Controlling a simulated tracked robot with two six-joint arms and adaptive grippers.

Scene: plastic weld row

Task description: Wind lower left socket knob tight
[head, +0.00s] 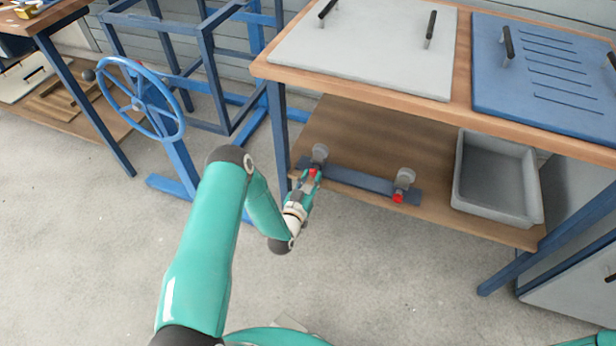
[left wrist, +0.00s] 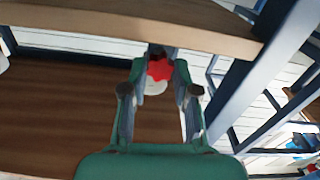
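A dark blue bar (head: 358,180) lies along the front of the lower wooden shelf, with a grey socket near each end. The left socket (head: 320,152) has a red knob (head: 312,171) facing the front. My left gripper (head: 309,180) is at this left knob. In the left wrist view the red knob (left wrist: 159,69) sits between the two fingertips of my left gripper (left wrist: 160,72). The fingers are close to its sides, but I cannot tell whether they touch it. The right socket (head: 405,176) has its own red knob (head: 398,198), with nothing at it. My right gripper is not in view.
A grey bin (head: 497,178) stands on the shelf at the right. A blue table leg (head: 279,135) stands just left of my left gripper. The wooden tabletop (head: 462,60) overhangs the shelf. A blue handwheel (head: 141,99) on a stand is further left. The floor in front is clear.

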